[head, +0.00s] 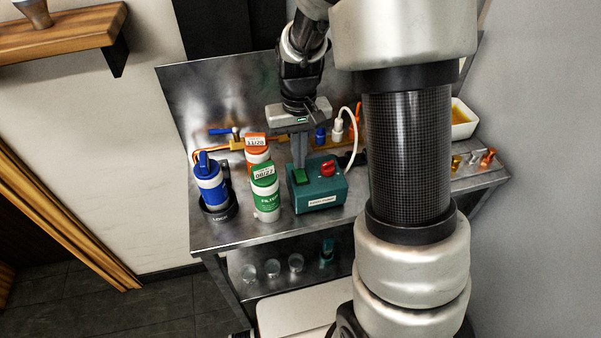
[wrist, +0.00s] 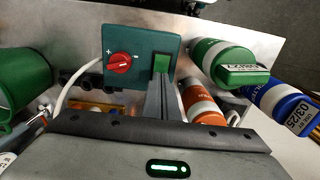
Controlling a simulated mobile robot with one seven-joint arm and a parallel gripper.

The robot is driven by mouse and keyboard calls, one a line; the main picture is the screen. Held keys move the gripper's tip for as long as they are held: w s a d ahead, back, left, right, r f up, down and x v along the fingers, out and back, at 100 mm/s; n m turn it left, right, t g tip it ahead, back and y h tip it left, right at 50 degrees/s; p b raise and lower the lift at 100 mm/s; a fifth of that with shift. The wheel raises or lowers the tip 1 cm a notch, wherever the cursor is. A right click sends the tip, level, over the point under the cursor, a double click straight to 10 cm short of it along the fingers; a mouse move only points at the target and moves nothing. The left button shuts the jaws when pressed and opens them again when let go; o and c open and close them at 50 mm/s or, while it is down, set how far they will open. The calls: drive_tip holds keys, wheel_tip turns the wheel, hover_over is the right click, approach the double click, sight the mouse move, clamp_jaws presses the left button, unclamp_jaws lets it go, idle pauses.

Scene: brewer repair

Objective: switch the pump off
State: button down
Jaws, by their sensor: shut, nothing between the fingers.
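The pump is a teal box (head: 322,196) standing on the steel bench, with a pale label on its front. On its top are a green rocker switch (head: 301,176) and a red knob (head: 328,169). In the wrist view the box (wrist: 140,42) shows the switch (wrist: 162,63) on the right and the knob (wrist: 119,63) on the left. My gripper (head: 299,164) is shut and empty, pointing down with its fingertips at the green switch; in the wrist view the fingertips (wrist: 164,78) overlap the switch's lower edge. I cannot tell whether they touch it.
A green canister (head: 265,192) stands close left of the pump. An orange canister (head: 257,150) is behind it, and a blue canister (head: 210,184) sits in a black holder farther left. A white hose (head: 348,126) loops behind the pump.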

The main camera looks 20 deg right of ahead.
drive_tip(key=shift+f+b, duration=0.55)
drive_tip(key=shift+f, duration=0.25)
idle(0.7)
drive_tip(key=shift+r, duration=0.2)
wheel_tip(320, 180, up, 7)
drive_tip(key=p, duration=0.5)
drive_tip(key=shift+f, duration=0.1)
idle(0.5)
drive_tip(key=s+r+t+p, duration=0.1)
drive_tip(key=s+r+t, duration=0.4)
drive_tip(key=s+r, duration=1.3)
drive_tip(key=shift+s+r+t+p, duration=0.2)
drive_tip(key=shift+r+t+p, duration=0.15)
drive_tip(key=shift+r, duration=0.55)
